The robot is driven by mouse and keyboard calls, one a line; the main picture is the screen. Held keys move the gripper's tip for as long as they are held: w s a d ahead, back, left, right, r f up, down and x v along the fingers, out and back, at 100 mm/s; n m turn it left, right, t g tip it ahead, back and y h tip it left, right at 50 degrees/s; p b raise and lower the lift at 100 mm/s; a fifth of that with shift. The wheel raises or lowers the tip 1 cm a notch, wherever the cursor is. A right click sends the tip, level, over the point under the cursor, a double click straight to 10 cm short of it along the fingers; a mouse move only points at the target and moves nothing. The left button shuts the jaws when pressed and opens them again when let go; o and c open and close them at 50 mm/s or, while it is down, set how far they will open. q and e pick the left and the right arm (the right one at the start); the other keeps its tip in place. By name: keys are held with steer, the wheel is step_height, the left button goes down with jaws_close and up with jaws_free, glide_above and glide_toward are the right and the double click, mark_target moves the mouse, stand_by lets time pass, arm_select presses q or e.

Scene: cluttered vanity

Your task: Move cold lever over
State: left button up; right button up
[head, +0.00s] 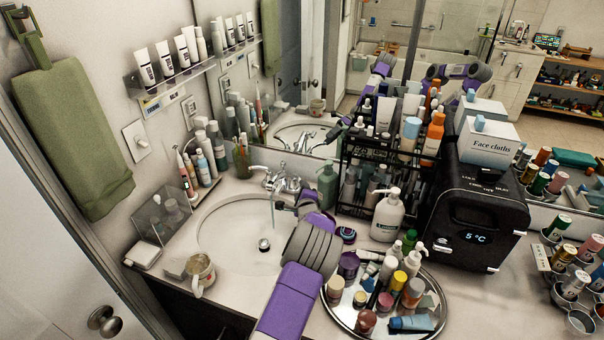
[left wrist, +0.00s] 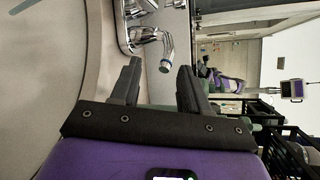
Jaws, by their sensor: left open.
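The chrome faucet (head: 272,179) stands at the back rim of the white sink (head: 225,233). A lever handle (head: 293,184) is on its right side; I cannot read a hot or cold mark. My left gripper (head: 290,199) is open just in front of this side of the faucet and partly hides it. In the left wrist view, chrome faucet parts (left wrist: 148,38) lie beyond the open fingers (left wrist: 159,66). A curved chrome piece with a dark tip (left wrist: 165,66) shows in line with the gap, with no visible contact. My right gripper is not in view.
A green bottle (head: 326,184) and a black rack (head: 372,160) of bottles stand right of the faucet. A white pump bottle (head: 387,217) and a round tray (head: 346,322) of cosmetics are right of my arm. A cup (head: 201,271) sits at the sink's front left.

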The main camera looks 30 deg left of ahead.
arm_select(q)
steer(key=shift+m+y, duration=0.4)
steer(key=shift+m, duration=0.2)
steer(key=shift+w+d+r+x, duration=0.1)
steer(key=shift+x, duration=1.1)
steer(key=shift+w+d+r+x, duration=0.1)
steer(key=shift+x, duration=1.1)
steer(key=shift+w+d+r+x, duration=0.1)
steer(key=shift+x, duration=1.1)
jaws_close()
